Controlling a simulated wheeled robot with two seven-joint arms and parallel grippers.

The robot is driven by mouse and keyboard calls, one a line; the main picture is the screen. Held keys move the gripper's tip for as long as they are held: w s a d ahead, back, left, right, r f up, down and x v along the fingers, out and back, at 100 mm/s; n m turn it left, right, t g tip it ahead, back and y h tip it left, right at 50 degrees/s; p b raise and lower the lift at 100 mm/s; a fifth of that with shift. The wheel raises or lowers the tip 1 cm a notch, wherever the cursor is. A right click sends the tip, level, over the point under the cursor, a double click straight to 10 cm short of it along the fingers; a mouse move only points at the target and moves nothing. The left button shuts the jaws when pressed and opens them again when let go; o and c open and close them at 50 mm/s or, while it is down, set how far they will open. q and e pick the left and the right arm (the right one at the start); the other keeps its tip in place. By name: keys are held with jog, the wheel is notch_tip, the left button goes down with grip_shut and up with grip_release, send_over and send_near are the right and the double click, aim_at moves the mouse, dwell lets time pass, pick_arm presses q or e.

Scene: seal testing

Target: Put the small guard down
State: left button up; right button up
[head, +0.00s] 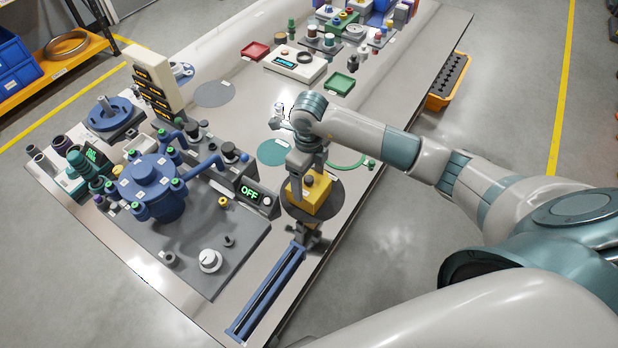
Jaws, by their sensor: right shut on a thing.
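The small guard looks to be the yellow block (316,199) with a dark knob on top, near the table's front right edge. My right gripper (302,186) points down at it from above and is shut on it; the fingertips are partly hidden by the wrist and the block. The yellow block is over or on a dark grey round mat (333,203); I cannot tell whether it touches the mat. My left gripper is not in view.
A blue rail (268,293) lies in front of the mat. To the left stands a test rig with a blue vessel (152,188) and an "OFF" display (249,191). A teal disc (273,152) and a green ring (347,164) lie behind. A grey disc (213,93) is bare.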

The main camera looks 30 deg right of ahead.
jog(key=shift+f, duration=0.5)
jog(key=shift+f, duration=0.1)
jog(key=shift+f, duration=0.1)
jog(key=o, duration=1.2)
jog(key=shift+o, duration=0.2)
